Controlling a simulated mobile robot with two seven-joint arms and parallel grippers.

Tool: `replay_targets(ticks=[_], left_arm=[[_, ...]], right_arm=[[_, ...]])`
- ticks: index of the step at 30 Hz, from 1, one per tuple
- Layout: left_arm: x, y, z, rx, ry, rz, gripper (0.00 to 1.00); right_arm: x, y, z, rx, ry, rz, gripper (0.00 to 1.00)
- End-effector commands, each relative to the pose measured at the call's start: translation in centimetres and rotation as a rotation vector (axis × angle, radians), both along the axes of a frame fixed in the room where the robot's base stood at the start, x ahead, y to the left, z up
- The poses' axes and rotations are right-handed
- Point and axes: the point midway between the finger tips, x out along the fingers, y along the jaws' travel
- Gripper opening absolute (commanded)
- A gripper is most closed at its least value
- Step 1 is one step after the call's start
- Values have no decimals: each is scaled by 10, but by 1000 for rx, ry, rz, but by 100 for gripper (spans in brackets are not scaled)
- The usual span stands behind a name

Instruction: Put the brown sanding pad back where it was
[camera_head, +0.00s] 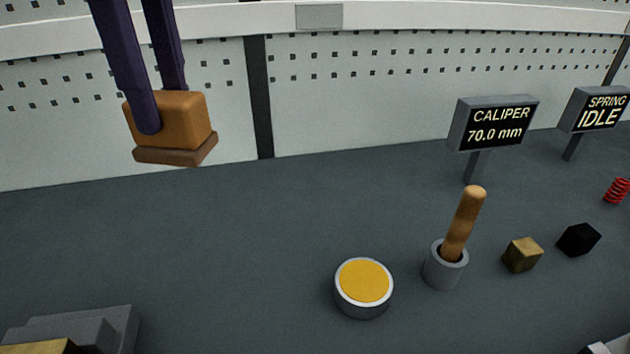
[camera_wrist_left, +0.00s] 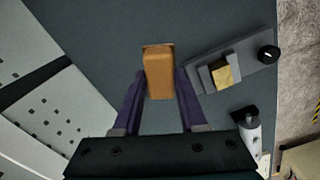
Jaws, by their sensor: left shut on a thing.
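The brown sanding pad (camera_head: 168,122) is an orange-brown block with a darker brown base. My left gripper (camera_head: 157,112) is shut on it, its purple fingers on either side of the block. The pad hangs in the air at the upper left of the head view, with its dark base facing down. In the left wrist view the pad (camera_wrist_left: 159,75) sits between the fingertips of my left gripper (camera_wrist_left: 160,88). No mark of the pad's former place can be told from these frames. My right gripper cannot be made out.
A yellow-topped round tin (camera_head: 364,283), a grey cup (camera_head: 444,268) with a wooden stick, a brass block (camera_head: 522,254) and a black block (camera_head: 579,240) stand on the dark table. A grey stepped fixture (camera_head: 118,325) is at lower left. The table's middle left is clear.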

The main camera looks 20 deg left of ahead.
Motion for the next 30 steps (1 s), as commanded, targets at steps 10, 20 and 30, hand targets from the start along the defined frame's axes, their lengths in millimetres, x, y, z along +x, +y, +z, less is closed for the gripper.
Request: replay_targets(ticks=[10,20,30], left_arm=[[-3,-1,-79,0,9,-9,0],[-1,0,-150,2,2,-9,0],[-1,-1,-193,1,2,-9,0]], right_arm=[[0,-1,-19,-3,-1,-1,94],[0,-1,-20,-4,-2,0,94],[0,-1,-24,-4,-3,0,94]])
